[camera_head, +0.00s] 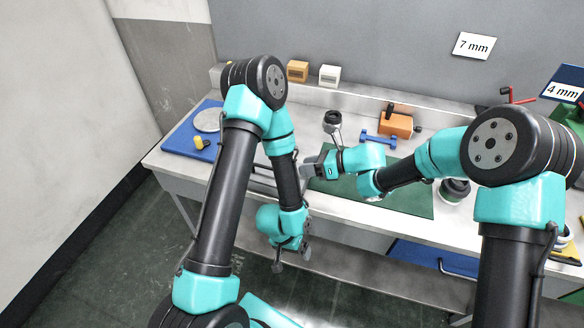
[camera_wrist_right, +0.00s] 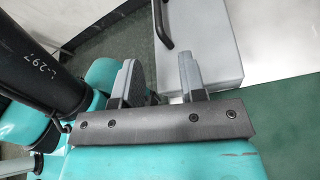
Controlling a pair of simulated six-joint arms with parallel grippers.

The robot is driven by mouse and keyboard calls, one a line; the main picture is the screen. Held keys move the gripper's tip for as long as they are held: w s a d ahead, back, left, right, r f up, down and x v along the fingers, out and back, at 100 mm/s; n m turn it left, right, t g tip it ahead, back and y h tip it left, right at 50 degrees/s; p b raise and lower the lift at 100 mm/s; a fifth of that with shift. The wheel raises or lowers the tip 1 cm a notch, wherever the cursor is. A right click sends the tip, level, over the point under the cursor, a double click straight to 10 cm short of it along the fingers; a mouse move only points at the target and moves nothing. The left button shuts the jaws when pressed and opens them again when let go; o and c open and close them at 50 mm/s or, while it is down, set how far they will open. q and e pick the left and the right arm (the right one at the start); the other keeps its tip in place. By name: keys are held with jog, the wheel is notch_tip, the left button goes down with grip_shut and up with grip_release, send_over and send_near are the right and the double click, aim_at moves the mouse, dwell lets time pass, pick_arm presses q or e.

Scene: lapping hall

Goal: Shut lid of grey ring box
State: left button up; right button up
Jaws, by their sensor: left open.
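The grey box (camera_wrist_right: 205,42) shows in the right wrist view as a flat grey panel with a dark bar handle (camera_wrist_right: 162,22) along its left side. I cannot tell from this view how far its lid stands open. In the head view the box is mostly hidden behind my left arm. My right gripper (camera_head: 309,167) is above the front of the bench; its two fingers (camera_wrist_right: 160,80) are apart and empty, close to the box's near edge. My left gripper (camera_head: 291,258) is open and empty, pointing down in front of the bench edge.
A green mat (camera_head: 410,198) lies right of my right gripper. A blue board (camera_head: 185,140) with a disc is at the left. An orange block (camera_head: 396,124), a blue dumbbell-shaped piece (camera_head: 378,140) and a dark-topped metal piece (camera_head: 333,119) stand behind. My left arm crosses the bench front.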

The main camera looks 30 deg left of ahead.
jog(key=v, duration=0.5)
jog(key=shift+d, duration=0.1)
jog(key=shift+w, duration=0.1)
